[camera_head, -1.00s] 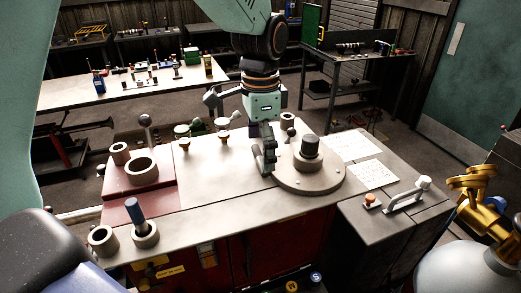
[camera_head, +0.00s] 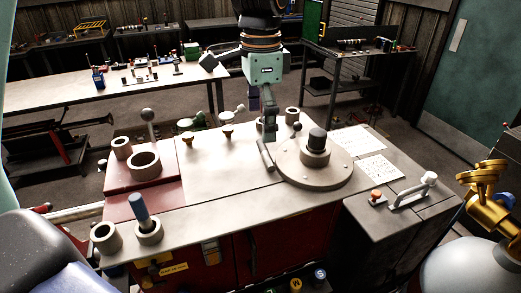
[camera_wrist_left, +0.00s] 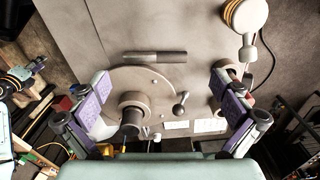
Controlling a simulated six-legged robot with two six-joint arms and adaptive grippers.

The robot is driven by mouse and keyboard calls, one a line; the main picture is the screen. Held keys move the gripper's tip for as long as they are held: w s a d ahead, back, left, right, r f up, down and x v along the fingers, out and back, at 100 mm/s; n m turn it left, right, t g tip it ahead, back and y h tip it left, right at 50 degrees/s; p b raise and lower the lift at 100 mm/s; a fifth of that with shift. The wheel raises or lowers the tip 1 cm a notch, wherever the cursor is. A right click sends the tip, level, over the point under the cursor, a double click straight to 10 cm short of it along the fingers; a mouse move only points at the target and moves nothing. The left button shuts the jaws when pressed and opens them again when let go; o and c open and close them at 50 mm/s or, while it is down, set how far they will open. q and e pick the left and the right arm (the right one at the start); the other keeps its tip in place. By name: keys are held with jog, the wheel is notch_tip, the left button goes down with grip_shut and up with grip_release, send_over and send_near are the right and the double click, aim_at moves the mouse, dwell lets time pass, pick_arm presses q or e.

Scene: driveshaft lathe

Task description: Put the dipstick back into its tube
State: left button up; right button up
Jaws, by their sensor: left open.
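A slim grey rod with a darker end (camera_wrist_left: 155,57) lies on the bench top in the left wrist view. It also shows left of the round disc in the head view (camera_head: 266,155). It may be the dipstick; I cannot be sure. My left gripper (camera_head: 268,125) is above the bench beside the disc, open and empty. In the left wrist view its fingers (camera_wrist_left: 160,112) are wide apart, with the rod beyond them, untouched. A short open tube (camera_head: 292,114) stands behind the disc. Which tube belongs to the dipstick is unclear. My right gripper is not in view.
The disc (camera_head: 290,175) carries a dark upright plug (camera_head: 317,140). Rings stand on a red block (camera_head: 118,178) at left, and a blue-handled peg (camera_head: 138,206) sits in a front ring. A grey lever (camera_head: 412,193) stands at right. The bench's middle is clear.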

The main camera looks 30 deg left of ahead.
aim_at(264, 154)
pick_arm(q)
jog(key=shift+s+d+f, duration=0.1)
jog(key=shift+s+f, duration=0.05)
jog(key=shift+f, duration=0.3)
jog(key=f, duration=0.2)
jog(key=d+f+p, duration=0.1)
jog(key=f, duration=0.1)
jog(key=shift+d, duration=0.15)
jog(key=shift+w+f, duration=0.2)
jog(key=shift+f, duration=0.05)
jog(key=shift+a+f, duration=0.1)
jog(key=shift+a, duration=0.35)
jog(key=shift+s+d, duration=0.1)
jog(key=shift+s, duration=0.15)
jog(key=shift+c, duration=1.2)
jog(key=shift+s+d+r, duration=0.1)
jog(key=shift+d+r, duration=0.1)
jog(key=shift+d, duration=0.05)
jog(key=c, duration=0.3)
jog(key=shift+f, duration=0.1)
jog(key=c, duration=0.5)
jog(key=shift+s, duration=0.1)
jog(key=shift+c, duration=0.7)
jog(key=shift+s, duration=0.1)
jog(key=shift+c, duration=0.2)
